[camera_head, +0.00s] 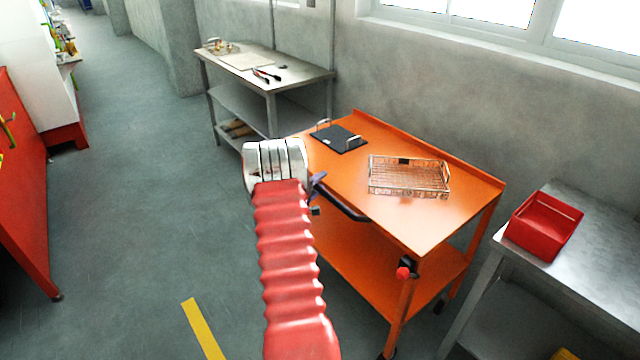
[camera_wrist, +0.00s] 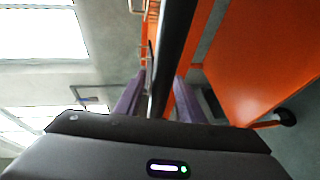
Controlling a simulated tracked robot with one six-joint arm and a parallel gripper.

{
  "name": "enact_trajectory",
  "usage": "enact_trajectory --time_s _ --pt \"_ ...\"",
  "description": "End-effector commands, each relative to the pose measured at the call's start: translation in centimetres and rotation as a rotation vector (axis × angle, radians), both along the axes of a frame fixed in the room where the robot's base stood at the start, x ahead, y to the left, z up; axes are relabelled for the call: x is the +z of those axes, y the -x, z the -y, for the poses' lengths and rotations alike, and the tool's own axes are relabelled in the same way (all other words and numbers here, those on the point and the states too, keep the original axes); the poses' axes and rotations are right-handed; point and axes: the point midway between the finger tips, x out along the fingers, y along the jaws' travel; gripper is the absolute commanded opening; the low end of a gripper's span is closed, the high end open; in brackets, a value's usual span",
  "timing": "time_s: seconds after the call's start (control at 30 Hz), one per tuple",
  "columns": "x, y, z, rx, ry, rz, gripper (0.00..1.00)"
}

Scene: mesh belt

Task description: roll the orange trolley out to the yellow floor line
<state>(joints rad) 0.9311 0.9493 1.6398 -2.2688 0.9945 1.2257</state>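The orange trolley (camera_head: 460,215) stands by the wall, with an upper deck and a lower shelf. Its orange panels also fill the right of the wrist view (camera_wrist: 262,60). Its dark push handle (camera_head: 345,204) runs along the near left side; in the wrist view the dark bar (camera_wrist: 175,45) passes between my purple fingers. My gripper (camera_head: 318,186) is at the handle's far-left end, its fingers apart on either side of the bar; a gap shows beside the left finger. The yellow floor line (camera_head: 203,330) lies at the bottom, left of my red-sleeved arm.
A wire basket (camera_head: 409,176) and a dark tray with handles (camera_head: 338,139) sit on the trolley's top. A red knob (camera_head: 403,273) is at its near corner. A steel table with a red bin (camera_head: 543,226) stands close right; another steel bench (camera_head: 262,75) is behind.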

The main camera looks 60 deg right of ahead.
Motion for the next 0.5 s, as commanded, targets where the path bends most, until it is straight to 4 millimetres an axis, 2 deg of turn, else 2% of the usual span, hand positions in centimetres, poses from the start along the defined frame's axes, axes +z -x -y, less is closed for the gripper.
enact_trajectory --time_s 0.1,0.37,0.5 --pt "-0.06 0.1 0.6 -0.001 0.001 0.0 0.36" --pt "-0.06 0.1 0.71 -0.001 0.001 0.0 0.36" --pt "-0.07 0.09 0.68 -0.001 0.001 0.0 0.27"
